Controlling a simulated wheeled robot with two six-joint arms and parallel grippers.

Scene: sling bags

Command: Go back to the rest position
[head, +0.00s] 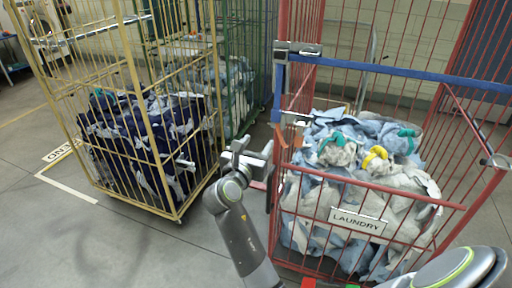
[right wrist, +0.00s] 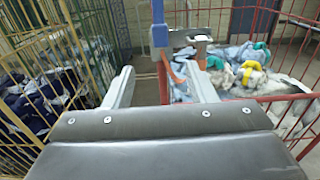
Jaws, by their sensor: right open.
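My right gripper (head: 247,152) is open and empty in the head view, in the gap between the yellow cage and the red cage. In the right wrist view its two fingers (right wrist: 161,82) stand apart with nothing between them; the blue corner post of the red cage shows beyond. It looks close to the red cage's left corner; I cannot tell whether it touches. My left gripper is not in view.
The red cage (head: 327,188), labelled LAUNDRY, holds pale blue and grey cloth (head: 408,178) with teal and yellow bands. A blue bar (head: 400,72) crosses its top. The yellow cage (head: 158,210) holds navy-and-white cloth (head: 130,140). A green cage (head: 268,50) stands behind. Floor at front left is clear.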

